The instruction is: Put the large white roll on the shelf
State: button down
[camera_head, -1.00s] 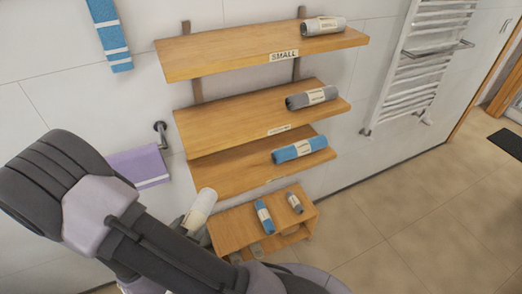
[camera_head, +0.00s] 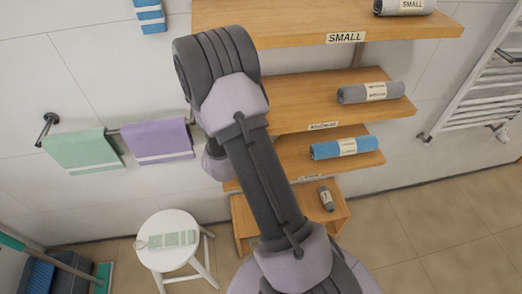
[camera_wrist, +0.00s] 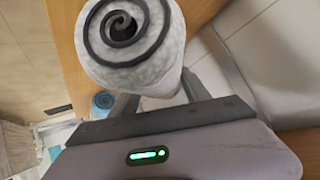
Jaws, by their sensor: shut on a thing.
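The large white roll (camera_wrist: 135,72) fills the upper middle of the wrist view, its grey spiral end facing the camera. My gripper (camera_wrist: 160,98) is shut on it; the fingertips are partly hidden behind the roll. In the head view my arm hides both roll and gripper. The wooden wall shelf shows a top board (camera_head: 290,32) labelled SMALL, a middle board (camera_head: 300,98) with a label too small to read surely, and a lower board (camera_head: 295,150). A grey roll (camera_head: 371,92) lies on the middle board and a blue roll (camera_head: 344,148) on the lower one.
A low wooden cabinet (camera_head: 335,205) with a small grey roll (camera_head: 326,199) stands below. A white stool (camera_head: 168,252), hanging towels (camera_head: 157,138) and a towel radiator (camera_head: 480,95) are nearby.

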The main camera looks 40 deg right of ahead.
jog(key=shift+w+d, duration=0.15)
jog(key=shift+d, duration=0.3)
jog(key=shift+d+f, duration=0.1)
jog(key=shift+f, duration=0.3)
notch_tip(320, 180, down, 3)
jog(key=shift+b, duration=1.05)
jog(key=shift+r, duration=0.2)
jog(key=shift+c, duration=2.4)
grip_release()
jog(key=shift+f, duration=0.15)
jog(key=shift+r, duration=0.2)
jog(key=p+v, duration=0.4)
jog(key=v, duration=0.8)
jog(key=shift+f, duration=0.1)
